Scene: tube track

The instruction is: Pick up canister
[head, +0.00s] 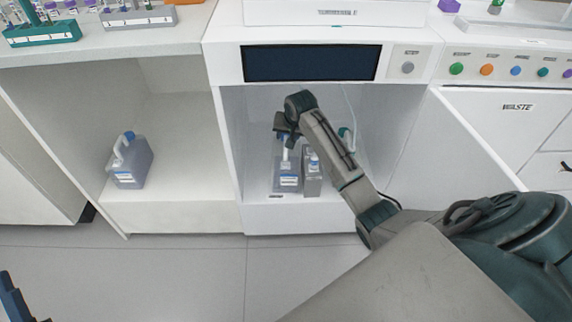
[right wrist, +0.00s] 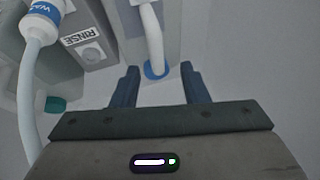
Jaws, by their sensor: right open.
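My right gripper (head: 287,128) points down inside the open compartment under the machine, over a grey translucent canister (head: 288,178) with a white handle and a blue-and-white label. In the right wrist view the gripper (right wrist: 159,75) is open, its two dark blue fingers on either side of the canister's white handle (right wrist: 152,35) near a blue ring. I cannot tell if they touch it. Another canister (head: 312,180), labelled RINSE in the right wrist view (right wrist: 85,45), stands beside it. A third grey canister (head: 132,165) stands in the left cubby. Part of my left gripper (head: 14,300) shows at the lower left corner.
Compartment walls enclose the canisters. An open WASTE-side door panel (head: 475,135) stands at right. The floor (head: 190,275) in front is clear.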

